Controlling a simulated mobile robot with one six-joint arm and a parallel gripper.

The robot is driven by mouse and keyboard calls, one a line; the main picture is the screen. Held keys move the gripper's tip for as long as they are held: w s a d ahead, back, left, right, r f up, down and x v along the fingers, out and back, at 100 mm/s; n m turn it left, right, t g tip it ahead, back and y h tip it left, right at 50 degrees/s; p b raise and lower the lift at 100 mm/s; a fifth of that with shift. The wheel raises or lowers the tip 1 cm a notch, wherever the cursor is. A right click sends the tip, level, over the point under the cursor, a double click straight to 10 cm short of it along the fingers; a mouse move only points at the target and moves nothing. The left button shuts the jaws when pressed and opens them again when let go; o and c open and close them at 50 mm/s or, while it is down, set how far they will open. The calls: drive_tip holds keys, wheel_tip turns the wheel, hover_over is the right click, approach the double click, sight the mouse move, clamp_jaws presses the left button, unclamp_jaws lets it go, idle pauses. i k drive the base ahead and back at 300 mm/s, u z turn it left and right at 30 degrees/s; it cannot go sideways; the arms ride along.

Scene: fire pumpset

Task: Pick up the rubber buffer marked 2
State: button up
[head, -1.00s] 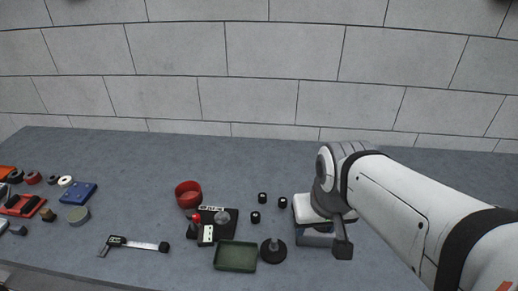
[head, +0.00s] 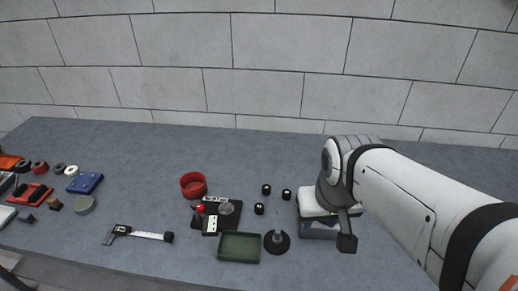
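Three small black cylinders, which look like the rubber buffers, stand close together on the grey bench: a back left one (head: 266,189), a right one (head: 286,194) and a front one (head: 259,209). Their markings are too small to read, so I cannot tell which is marked 2. A similar small black piece (head: 168,237) sits at the right end of the caliper. My gripper (head: 346,243) shows as a dark part hanging from my arm, right of the three cylinders and apart from them. Its fingers cannot be made out.
A green tray (head: 239,248) and a black round-based stand (head: 276,242) lie in front of the cylinders. A red bowl (head: 193,185) and a black gauge stand (head: 222,213) are to their left. The caliper (head: 140,235) lies further left.

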sight(267, 189)
drive_tip(key=k, duration=0.5)
drive_tip(key=z, duration=2.3)
drive_tip(key=k, duration=0.95)
drive_tip(key=u, duration=1.85)
drive_tip(key=i, duration=1)
drive_tip(key=u, duration=0.05)
